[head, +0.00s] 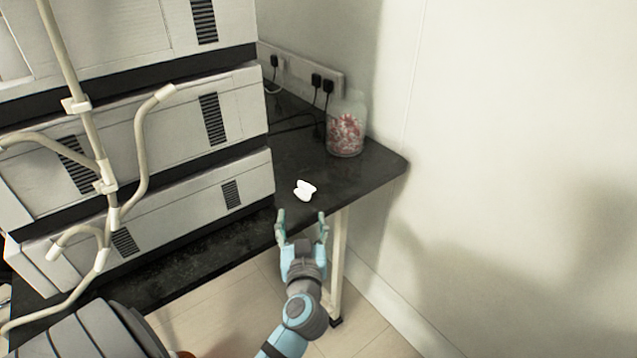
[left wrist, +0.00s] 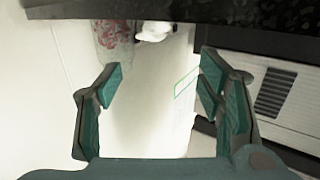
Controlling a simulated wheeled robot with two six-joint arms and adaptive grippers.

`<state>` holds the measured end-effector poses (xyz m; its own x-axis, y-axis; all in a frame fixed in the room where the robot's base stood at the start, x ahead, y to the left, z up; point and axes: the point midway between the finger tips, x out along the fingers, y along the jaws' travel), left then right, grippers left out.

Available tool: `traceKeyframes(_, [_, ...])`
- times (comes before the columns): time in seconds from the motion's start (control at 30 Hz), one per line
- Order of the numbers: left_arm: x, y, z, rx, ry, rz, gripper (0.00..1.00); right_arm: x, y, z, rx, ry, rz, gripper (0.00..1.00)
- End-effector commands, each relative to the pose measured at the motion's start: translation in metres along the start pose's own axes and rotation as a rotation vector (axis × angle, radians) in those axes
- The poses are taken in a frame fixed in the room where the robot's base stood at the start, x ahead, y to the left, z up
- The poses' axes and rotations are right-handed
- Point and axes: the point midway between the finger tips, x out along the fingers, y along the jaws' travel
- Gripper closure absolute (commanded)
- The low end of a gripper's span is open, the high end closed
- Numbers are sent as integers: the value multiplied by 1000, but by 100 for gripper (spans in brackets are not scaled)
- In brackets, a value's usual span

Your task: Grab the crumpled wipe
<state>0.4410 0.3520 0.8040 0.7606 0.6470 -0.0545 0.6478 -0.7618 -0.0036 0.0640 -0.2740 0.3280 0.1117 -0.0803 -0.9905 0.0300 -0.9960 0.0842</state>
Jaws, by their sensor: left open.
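The crumpled wipe (head: 304,190) is a small white lump on the dark bench top, near its front edge and to the right of the instrument stack. It also shows at the top of the left wrist view (left wrist: 154,31), which looks upside down. My left gripper (head: 301,216) is open and empty, just in front of the bench edge on the near side of the wipe. Its two fingers frame a gap in the left wrist view (left wrist: 160,85), and the wipe lies beyond the tips, apart from them. My right gripper is not in view.
A stack of white instrument modules (head: 190,195) with pale tubing stands left of the wipe. A clear jar with red contents (head: 346,135) stands behind it, near wall sockets with black plugs (head: 316,80). The dark bench top (head: 375,165) is bare around the wipe; a wall is at right.

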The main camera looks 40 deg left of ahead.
Motion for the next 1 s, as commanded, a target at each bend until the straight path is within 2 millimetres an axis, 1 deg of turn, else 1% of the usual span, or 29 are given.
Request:
traceKeyframes(0.07, [14, 3, -1, 4, 4, 5, 38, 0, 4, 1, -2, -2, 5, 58])
traceKeyframes(0.13, [32, 6, -1, 4, 4, 10, 38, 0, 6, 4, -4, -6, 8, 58])
traceKeyframes(0.2, [52, 10, -1, 4, 4, 14, 38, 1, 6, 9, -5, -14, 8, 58])
traceKeyframes(0.3, [75, 12, 1, 3, 2, 18, 38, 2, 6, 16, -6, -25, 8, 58])
traceKeyframes(0.47, [95, 14, 4, 3, 0, 18, 38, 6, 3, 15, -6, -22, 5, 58])
traceKeyframes(0.6, [121, 20, 13, 3, 0, 16, 38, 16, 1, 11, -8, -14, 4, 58])
traceKeyframes(0.7, [137, 20, 11, 3, 0, 16, 38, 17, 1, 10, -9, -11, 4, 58])
traceKeyframes(0.8, [141, 19, 11, 2, -1, 16, 38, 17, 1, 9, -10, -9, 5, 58])
traceKeyframes(0.93, [140, 19, 10, 2, -1, 16, 38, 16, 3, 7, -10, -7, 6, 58])
traceKeyframes(1.0, [140, 19, 10, 2, -1, 16, 49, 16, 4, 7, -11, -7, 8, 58])
